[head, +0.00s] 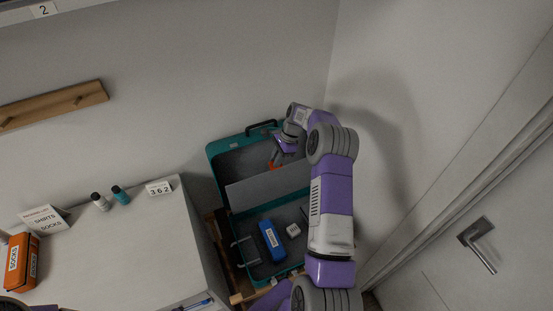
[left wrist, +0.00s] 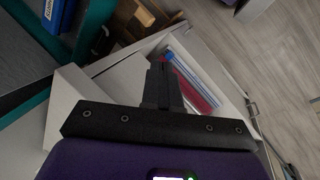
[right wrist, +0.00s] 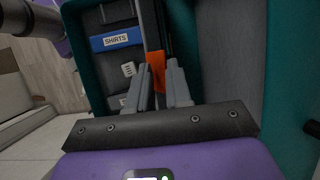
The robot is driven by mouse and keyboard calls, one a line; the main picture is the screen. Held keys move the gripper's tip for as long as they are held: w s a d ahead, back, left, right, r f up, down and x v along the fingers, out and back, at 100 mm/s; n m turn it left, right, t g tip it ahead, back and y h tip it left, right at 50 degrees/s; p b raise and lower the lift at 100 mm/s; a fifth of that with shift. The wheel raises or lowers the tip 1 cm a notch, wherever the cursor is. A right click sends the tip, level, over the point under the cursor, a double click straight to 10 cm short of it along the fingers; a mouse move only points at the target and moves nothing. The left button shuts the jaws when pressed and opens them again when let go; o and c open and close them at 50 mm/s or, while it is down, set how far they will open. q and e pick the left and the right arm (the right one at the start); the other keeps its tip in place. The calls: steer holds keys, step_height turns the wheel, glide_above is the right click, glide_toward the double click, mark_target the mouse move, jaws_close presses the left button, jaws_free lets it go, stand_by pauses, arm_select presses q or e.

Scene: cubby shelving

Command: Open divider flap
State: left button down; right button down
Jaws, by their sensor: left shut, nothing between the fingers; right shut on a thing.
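A teal suitcase (head: 219,165) stands open against the wall. Its grey divider flap (head: 262,188) stands raised between the lid side and the packed side. In the right wrist view the divider flap (right wrist: 150,22) shows nearly edge-on, with an orange tab (right wrist: 157,68) at its edge. My right gripper (right wrist: 166,72) is shut on this orange tab; in the head view the gripper (head: 276,160) is at the flap's upper edge, partly hidden by its arm. My left gripper (left wrist: 162,75) is shut and empty, above the white cabinet beside the suitcase.
A blue SHIRTS pack (head: 271,240) and a small white box (head: 293,230) lie in the suitcase. The white cabinet top (head: 130,235) on the left holds two small bottles, signs and an orange SOCKS pack (head: 22,262). A door with a handle (head: 478,240) is at right.

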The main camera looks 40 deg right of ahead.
steer(key=c, duration=1.6)
jaws_free()
steer(key=shift+s+f, duration=0.3)
steer(key=shift+f, duration=0.4)
steer(key=w+v, duration=0.1)
steer(key=v, duration=0.7)
steer(key=shift+r, duration=0.3)
steer(key=shift+s, duration=0.1)
